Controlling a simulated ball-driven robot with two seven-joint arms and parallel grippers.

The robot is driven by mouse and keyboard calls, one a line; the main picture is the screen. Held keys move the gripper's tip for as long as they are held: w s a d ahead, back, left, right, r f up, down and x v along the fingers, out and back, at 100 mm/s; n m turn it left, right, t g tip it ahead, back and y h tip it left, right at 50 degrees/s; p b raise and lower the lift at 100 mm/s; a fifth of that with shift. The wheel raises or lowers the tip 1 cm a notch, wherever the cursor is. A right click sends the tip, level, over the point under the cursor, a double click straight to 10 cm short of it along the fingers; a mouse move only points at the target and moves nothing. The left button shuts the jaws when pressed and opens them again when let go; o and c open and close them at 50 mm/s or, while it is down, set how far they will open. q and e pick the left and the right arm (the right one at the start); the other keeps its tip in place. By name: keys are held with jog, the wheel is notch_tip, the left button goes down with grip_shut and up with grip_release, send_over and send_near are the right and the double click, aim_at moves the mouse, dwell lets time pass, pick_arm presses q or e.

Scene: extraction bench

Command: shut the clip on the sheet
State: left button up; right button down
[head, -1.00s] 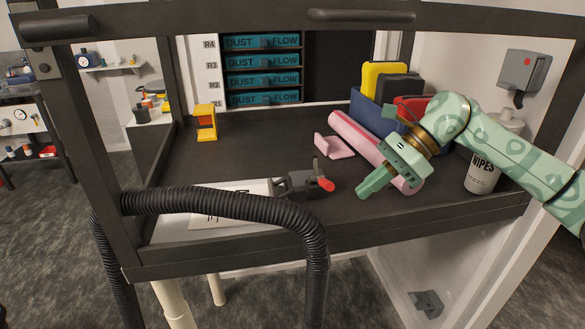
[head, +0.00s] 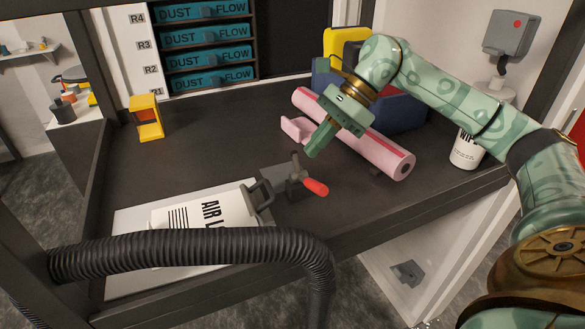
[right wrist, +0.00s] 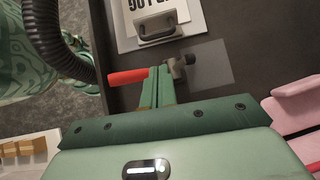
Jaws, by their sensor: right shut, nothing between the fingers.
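The white sheet (head: 190,215) with black print lies on a pale board (head: 128,222) at the bench's front left, partly behind the black hose. The dark grey clip (head: 283,182) stands at the sheet's right end. Its U-shaped bar (head: 262,197) is at the sheet's edge; whether it presses on it, I cannot tell. The red-tipped handle (head: 316,187) points away from the sheet. My green right gripper (head: 312,152) is shut and empty, just behind the handle. In the right wrist view, its fingertips (right wrist: 158,72) overlap the red handle (right wrist: 128,75); contact is unclear. My left gripper is out of view.
A thick black hose (head: 190,248) crosses the front of the bench. A pink roll (head: 375,150) lies behind and right of the clip. A blue bin (head: 400,112) and a wipes tub (head: 466,150) stand at right. A yellow holder (head: 148,118) stands back left; the middle is clear.

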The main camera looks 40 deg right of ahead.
aim_at(291, 189)
jog(key=b+x, duration=0.1)
jog(key=x, duration=0.7)
jog(key=shift+a+f, duration=0.1)
jog(key=shift+w+a+f, duration=0.15)
jog(key=shift+a+f, duration=0.3)
jog(key=shift+f, duration=0.05)
